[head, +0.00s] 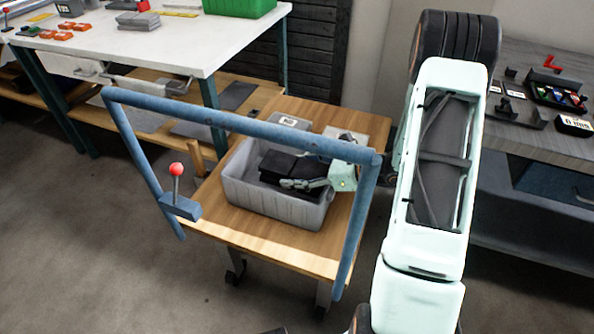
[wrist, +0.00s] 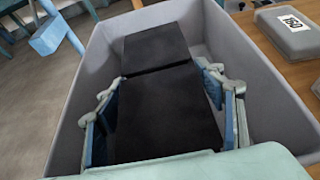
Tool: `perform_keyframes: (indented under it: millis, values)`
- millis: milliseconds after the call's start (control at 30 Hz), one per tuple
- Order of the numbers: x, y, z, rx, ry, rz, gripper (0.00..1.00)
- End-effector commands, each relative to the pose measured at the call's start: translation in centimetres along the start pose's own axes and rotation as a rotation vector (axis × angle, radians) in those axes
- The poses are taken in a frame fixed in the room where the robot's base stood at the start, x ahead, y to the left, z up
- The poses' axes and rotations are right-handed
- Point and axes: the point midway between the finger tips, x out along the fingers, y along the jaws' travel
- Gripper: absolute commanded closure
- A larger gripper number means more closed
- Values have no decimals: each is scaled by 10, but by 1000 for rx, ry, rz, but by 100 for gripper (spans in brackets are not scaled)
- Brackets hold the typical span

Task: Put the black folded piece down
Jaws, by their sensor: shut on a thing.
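The black folded piece (wrist: 158,105) is two dark flat panels joined at a crease. My gripper (wrist: 160,110) has one finger on each side of the nearer panel and is shut on it. In the head view the black piece (head: 281,165) shows within the rim of a grey bin, with my gripper (head: 305,184) at its right. The grey bin (head: 272,205) stands on a wooden cart. In the wrist view the bin's walls (wrist: 75,95) surround the piece and my fingers. I cannot tell whether the piece touches the bin's floor.
The wooden cart (head: 215,215) has a blue frame (head: 230,122) with a red-knobbed lever (head: 177,180). A grey box labelled 1150 (wrist: 287,30) lies beside the bin. A white workbench (head: 130,40) is at the left, and a dark bench (head: 540,135) with parts is at the right.

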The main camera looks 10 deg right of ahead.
Motion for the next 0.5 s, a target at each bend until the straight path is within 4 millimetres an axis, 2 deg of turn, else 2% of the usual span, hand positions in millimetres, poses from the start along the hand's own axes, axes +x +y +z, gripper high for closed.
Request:
perform_keyframes:
  millis: [367, 400, 500]
  values:
    - [4, 0, -8, 0, 0, 0, 65]
    - [4, 0, -9, 0, 1, 0, 34]
    - [4, 0, -9, 1, 2, 0, 23]
